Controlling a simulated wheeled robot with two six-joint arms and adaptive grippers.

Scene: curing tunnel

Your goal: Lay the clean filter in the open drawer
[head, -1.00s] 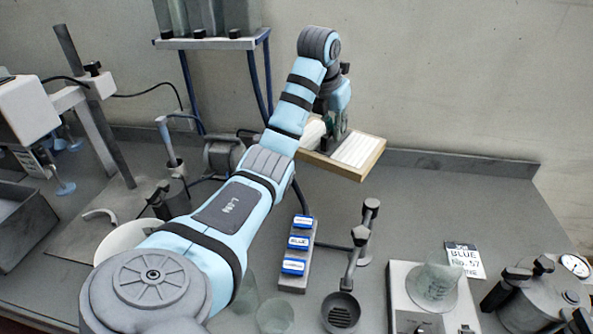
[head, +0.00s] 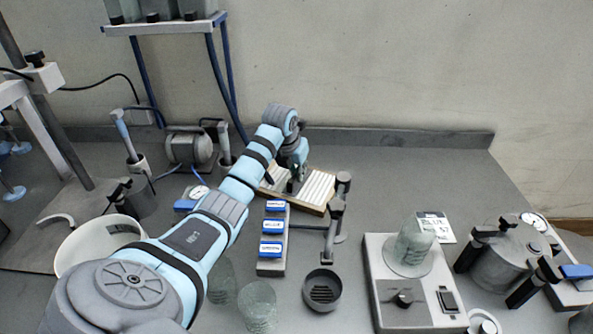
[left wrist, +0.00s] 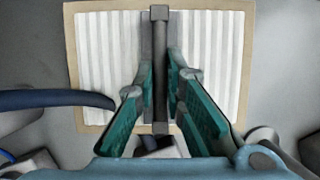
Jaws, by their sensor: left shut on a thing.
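The filter (head: 318,188) is a white pleated panel in a pale wooden frame. It shows from above in the left wrist view (left wrist: 215,60), with a dark bar (left wrist: 160,12) across its middle. My left gripper (head: 295,184) is over the filter; in the left wrist view its green-padded fingers (left wrist: 160,80) are shut on the bar. I cannot tell whether the filter touches the bench. No open drawer is visible in either view. My right gripper is not in view.
A block with blue labels (head: 272,238) and a grey stand (head: 335,215) are close in front of the filter. A scale (head: 395,302) with a glass and a lidded pot (head: 505,255) are at right. The bench behind, towards the right, is clear.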

